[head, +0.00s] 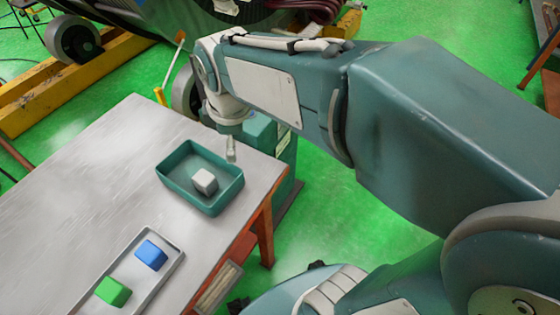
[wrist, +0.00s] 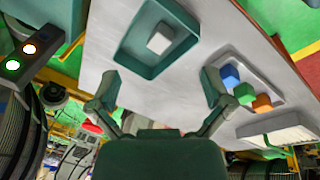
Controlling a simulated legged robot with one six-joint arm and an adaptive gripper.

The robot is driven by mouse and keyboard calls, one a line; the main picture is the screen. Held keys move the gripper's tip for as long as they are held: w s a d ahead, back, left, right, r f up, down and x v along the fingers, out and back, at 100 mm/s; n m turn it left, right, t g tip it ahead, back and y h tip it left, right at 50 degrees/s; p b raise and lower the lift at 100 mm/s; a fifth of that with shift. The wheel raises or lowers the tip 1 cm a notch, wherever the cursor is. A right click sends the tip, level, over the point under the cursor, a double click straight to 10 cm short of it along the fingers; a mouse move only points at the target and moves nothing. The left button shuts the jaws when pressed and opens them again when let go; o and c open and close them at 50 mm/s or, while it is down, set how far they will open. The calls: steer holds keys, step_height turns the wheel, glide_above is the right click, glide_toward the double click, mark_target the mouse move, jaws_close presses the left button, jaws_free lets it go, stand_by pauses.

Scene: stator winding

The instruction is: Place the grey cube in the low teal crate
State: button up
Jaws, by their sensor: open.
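The grey cube (head: 204,181) lies inside the low teal crate (head: 172,184), on its floor, toward the right side in the head view. The wrist view shows the same grey cube (wrist: 160,42) within the crate (wrist: 124,58). My gripper (wrist: 160,90) is open in the wrist view, its two fingers spread wide with nothing between them. In the head view my gripper (head: 231,150) is above the crate's far right rim, apart from the cube. Most of the gripper is hidden behind the wrist in that view.
A pale tray (head: 172,278) on the grey table (head: 80,170) holds a blue cube (head: 151,254) and a green cube (head: 113,292). An orange cube (wrist: 262,103) also shows there in the wrist view. The table left of the crate is clear.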

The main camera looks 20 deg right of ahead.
steer(key=s+d+r+m+t, duration=0.1)
steer(key=s+d+m+t, duration=0.2)
steer(key=s+m, duration=0.8)
steer(key=d+m, duration=0.2)
steer(key=shift+d+m, duration=0.2)
steer(key=shift+m, duration=0.2)
steer(key=shift+w+a+r, duration=0.1)
